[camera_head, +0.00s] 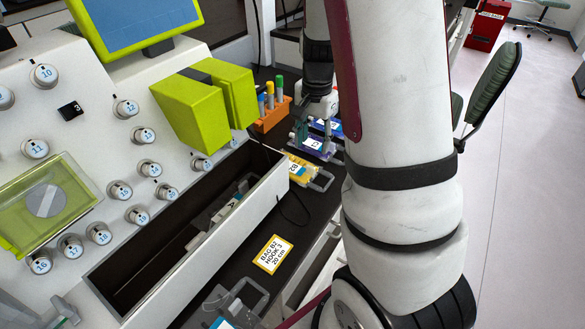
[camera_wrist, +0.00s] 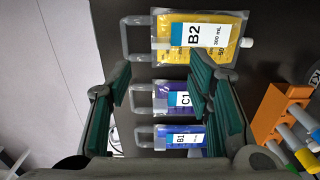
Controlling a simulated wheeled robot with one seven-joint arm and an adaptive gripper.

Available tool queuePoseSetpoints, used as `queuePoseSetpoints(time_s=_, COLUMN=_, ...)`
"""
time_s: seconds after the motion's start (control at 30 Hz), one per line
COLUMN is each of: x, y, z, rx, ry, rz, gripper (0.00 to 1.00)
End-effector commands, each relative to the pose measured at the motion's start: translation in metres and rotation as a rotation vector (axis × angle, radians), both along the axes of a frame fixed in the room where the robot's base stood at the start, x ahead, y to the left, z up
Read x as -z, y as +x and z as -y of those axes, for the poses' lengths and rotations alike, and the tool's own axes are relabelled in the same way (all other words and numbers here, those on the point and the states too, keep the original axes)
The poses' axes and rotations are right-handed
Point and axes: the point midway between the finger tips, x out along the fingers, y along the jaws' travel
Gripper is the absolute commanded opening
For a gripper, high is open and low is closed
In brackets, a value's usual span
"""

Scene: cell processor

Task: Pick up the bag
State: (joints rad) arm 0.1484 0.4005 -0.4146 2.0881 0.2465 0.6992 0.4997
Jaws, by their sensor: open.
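Three labelled bags lie in a row on a dark surface. The yellow bag B2 (camera_wrist: 175,57) is at the top of the wrist view and shows in the head view (camera_head: 300,169). The purple-blue bag C1 (camera_wrist: 162,102) is in the middle, also in the head view (camera_head: 312,146). The blue-purple bag B1 (camera_wrist: 165,138) is lowest in the wrist view. Each has a grey loop handle at its left there. My gripper (camera_wrist: 162,84) is open and empty, its green-padded fingers spread on either side of C1 in the picture. Its height above the bags is hard to tell.
An orange rack (camera_head: 271,116) with coloured tubes stands close beside the bags. A yellow-edged card (camera_head: 273,255) reads "BAG B2 HOOK 3 20 cm". The white processor with numbered knobs (camera_head: 144,135) and an open trough (camera_head: 235,235) fills the left.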

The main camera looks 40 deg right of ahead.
Motion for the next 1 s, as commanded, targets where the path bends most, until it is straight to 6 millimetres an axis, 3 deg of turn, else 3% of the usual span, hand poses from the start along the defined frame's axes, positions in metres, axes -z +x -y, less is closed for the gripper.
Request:
queuePoseSetpoints(time_s=0.1, x=0.021, y=-0.001, z=0.0, rx=0.002, ry=0.001, rz=-0.003, gripper=0.47)
queuePoseSetpoints(time_s=0.37, x=0.038, y=0.0, z=0.0, rx=-0.001, ry=0.001, rz=-0.001, gripper=0.47)
queuePoseSetpoints(time_s=0.7, x=0.082, y=0.002, z=-0.001, rx=0.0, ry=0.001, rz=-0.001, gripper=0.47)
queuePoseSetpoints(time_s=1.0, x=0.086, y=0.002, z=-0.001, rx=-0.001, ry=0.0, rz=0.001, gripper=0.47)
